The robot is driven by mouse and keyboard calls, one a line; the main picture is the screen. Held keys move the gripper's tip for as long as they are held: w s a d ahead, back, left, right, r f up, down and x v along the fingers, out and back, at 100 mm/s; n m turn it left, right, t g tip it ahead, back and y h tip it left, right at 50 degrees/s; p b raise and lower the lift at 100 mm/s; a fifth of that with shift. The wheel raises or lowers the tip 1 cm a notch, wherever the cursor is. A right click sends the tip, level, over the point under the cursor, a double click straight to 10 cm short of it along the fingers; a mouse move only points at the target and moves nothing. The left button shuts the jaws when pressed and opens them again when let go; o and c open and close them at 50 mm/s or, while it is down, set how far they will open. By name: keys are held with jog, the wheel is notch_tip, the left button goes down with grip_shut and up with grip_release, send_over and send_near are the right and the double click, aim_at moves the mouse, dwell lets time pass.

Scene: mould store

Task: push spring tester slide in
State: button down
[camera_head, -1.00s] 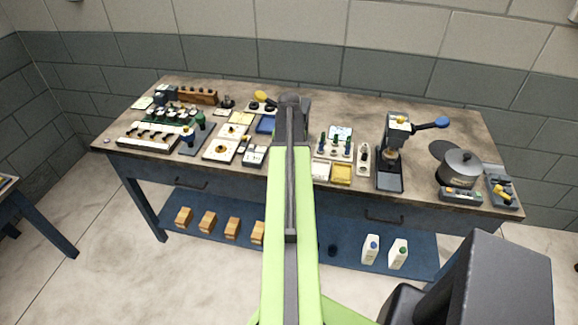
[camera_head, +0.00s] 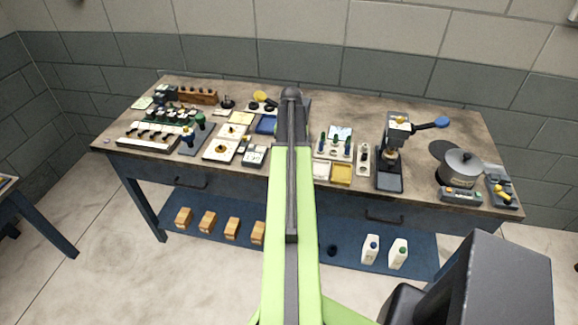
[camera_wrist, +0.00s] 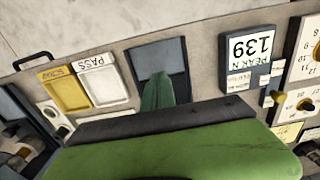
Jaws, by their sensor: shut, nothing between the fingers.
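In the wrist view a dark grey, square-framed unit (camera_wrist: 172,56) stands near the bench's front edge, between the white tray and the readout. It is probably the spring tester; I cannot make out its slide or how far in it is. My gripper (camera_wrist: 158,88) shows as a green finger shape, shut and empty, overlapping the lower part of this unit. I cannot tell whether it touches. In the head view my arm hides the gripper and the dark unit.
A white PASS tray (camera_wrist: 103,83) and a yellow tray (camera_wrist: 65,90) lie left of the unit in the wrist view. In the head view a lever press (camera_head: 390,160) and a lidded pot (camera_head: 459,168) stand on the right. The left half of the bench is crowded with fixtures.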

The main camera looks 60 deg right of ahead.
jog(key=shift+w+d, duration=0.2)
jog(key=shift+d, duration=0.4)
jog(key=shift+w+d, duration=0.15)
jog(key=shift+d, duration=0.45)
jog(key=shift+s+a+r+p, duration=0.2)
jog(key=shift+a+r+p, duration=0.35)
jog(key=shift+a, duration=0.1)
jog(key=shift+s+a+r+p, duration=0.2)
jog(key=shift+a+r+p, duration=0.3)
jog(key=shift+a, duration=0.1)
notch_tip(320, 180, up, 7)
jog(key=a+p, duration=0.3)
jog(key=p, duration=0.4)
jog(key=shift+s, duration=0.45)
jog(key=shift+w+f, duration=0.1)
